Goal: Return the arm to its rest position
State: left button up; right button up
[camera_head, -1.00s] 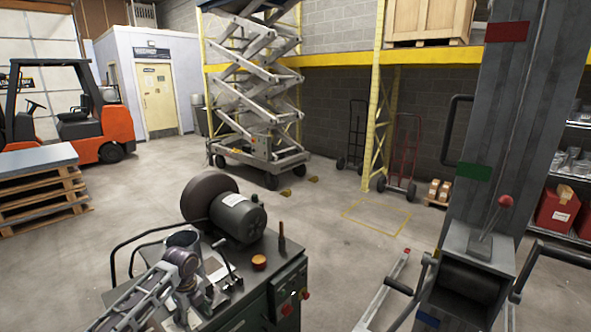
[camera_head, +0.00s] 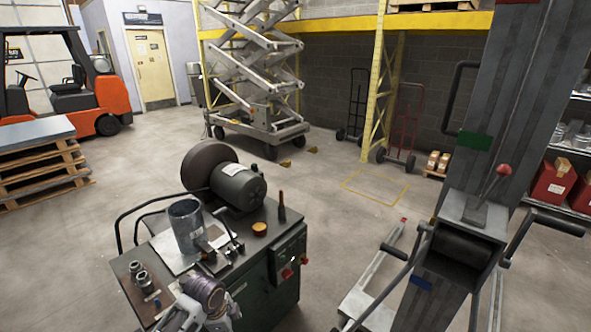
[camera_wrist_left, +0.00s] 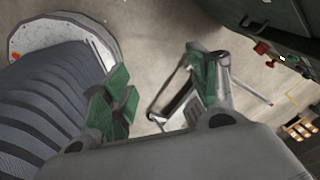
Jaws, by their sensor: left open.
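Part of my left arm (camera_head: 203,298) shows at the bottom edge of the head view, in front of the machine bench (camera_head: 255,285). Its gripper cannot be made out there. In the left wrist view the left gripper (camera_wrist_left: 160,88) is open, its two green-padded fingers apart with nothing between them and the floor behind. A grey metal cylinder (camera_head: 186,226) stands upright on the machine bench, apart from the arm. My right gripper is not in view.
The bench carries a motor (camera_head: 238,184) and small metal fittings (camera_head: 144,282). A grey lift column with cranks (camera_head: 465,235) stands at the right. A forklift (camera_head: 70,88) and pallets (camera_head: 42,165) are at the left. Open floor lies between.

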pick_arm(q)
jog(key=s+a+r+n+t+y, duration=0.1)
jog(key=s+a+r+n, duration=0.15)
jog(key=s+n, duration=0.5)
jog(key=s+a+r+n+t, duration=0.1)
jog(key=s+r+n, duration=0.2)
jog(key=s+n, duration=0.45)
jog(key=s+f+g, duration=0.1)
jog(key=s+f, duration=0.2)
jog(key=f, duration=3)
jog(key=s+a+f, duration=0.2)
jog(key=s+f, duration=0.8)
jog(key=s, duration=0.1)
jog(key=s+a+f+g, duration=0.1)
jog(key=s+f, duration=0.8)
jog(key=s, duration=0.2)
jog(key=shift+s+a+f+m+g, duration=0.25)
jog(key=shift+a+f+m+g, duration=0.05)
jog(key=shift+a+f+m, duration=0.1)
